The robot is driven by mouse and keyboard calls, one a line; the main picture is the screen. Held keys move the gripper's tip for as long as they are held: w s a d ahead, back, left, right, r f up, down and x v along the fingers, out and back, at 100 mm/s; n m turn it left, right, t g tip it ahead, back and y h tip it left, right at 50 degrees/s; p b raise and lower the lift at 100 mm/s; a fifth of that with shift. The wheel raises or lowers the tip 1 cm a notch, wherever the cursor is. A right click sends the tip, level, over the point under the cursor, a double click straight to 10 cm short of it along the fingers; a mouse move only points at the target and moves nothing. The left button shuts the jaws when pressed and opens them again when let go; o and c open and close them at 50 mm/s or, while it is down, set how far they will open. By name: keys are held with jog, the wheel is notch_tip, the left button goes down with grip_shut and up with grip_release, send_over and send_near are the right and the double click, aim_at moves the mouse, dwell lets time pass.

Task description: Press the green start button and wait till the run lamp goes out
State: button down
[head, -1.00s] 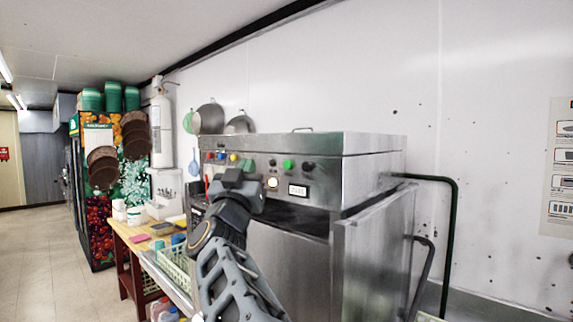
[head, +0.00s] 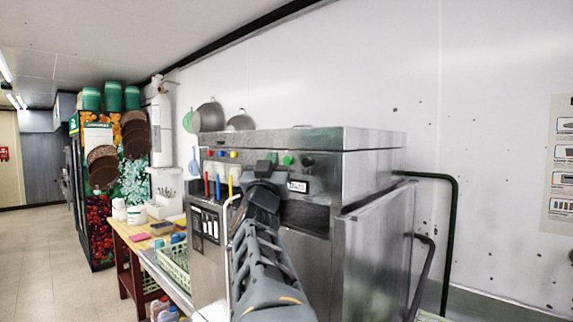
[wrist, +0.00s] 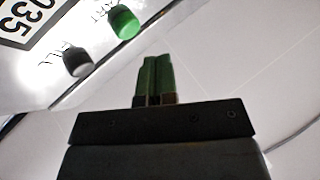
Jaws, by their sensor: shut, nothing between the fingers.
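The green start button (head: 288,160) is on the front panel of the steel dish machine (head: 365,143), just right of my gripper (head: 270,160). In the wrist view the green button (wrist: 123,22) shows at the top, beyond and left of my fingertips (wrist: 154,80). The fingers are shut and empty, with a visible gap to the button. A dark FILL knob (wrist: 78,62) is beside it. The number display (head: 298,186) is partly visible in the head view, and the display (wrist: 28,20) reads 035 in the wrist view. My gripper and arm hide the run lamp, so its state cannot be seen.
The machine's steel door (head: 375,250) stands at the right, with a green pipe (head: 452,240) behind it. A dark knob (head: 307,161) is right of the button. A wooden table (head: 130,232) and a green basket (head: 174,265) are at the left. Floor is free at far left.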

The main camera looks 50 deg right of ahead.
jog(key=shift+d, duration=0.65)
jog(key=shift+d, duration=0.1)
dwell(1.7)
jog(key=shift+d+b, duration=0.3)
jog(key=shift+s+d, duration=0.1)
jog(key=shift+d, duration=0.35)
dwell(0.7)
jog(key=shift+a, duration=0.1)
dwell(0.3)
jog(key=shift+a, duration=0.75)
jog(key=a, duration=0.5)
jog(key=shift+w, duration=0.25)
